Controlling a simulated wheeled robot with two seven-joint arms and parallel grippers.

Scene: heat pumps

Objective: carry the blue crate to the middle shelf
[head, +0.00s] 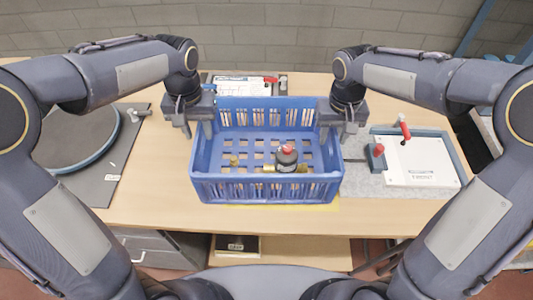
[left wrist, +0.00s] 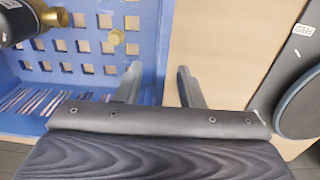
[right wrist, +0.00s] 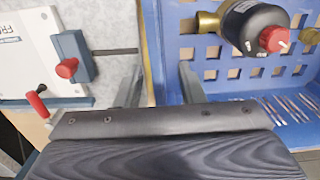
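The blue crate (head: 265,190) sits upright on the wooden table in front of me. It holds a black pump with a red cap (head: 287,158) and brass fittings, including a small one (head: 234,160). My left gripper (head: 197,130) straddles the crate's left wall, one finger inside and one outside; the fingers are apart with a gap to the wall (left wrist: 163,60). My right gripper (head: 338,132) straddles the right wall likewise, fingers apart around it (right wrist: 158,60). No shelf is clearly identifiable as the middle one.
A round dark disc on a grey mat (head: 103,185) lies left. A white panel with red-handled parts (head: 420,165) lies right, close to the crate. A clipboard (head: 240,86) lies behind it. Below the table are a wooden board (head: 300,250) and a grey drawer unit (head: 150,245).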

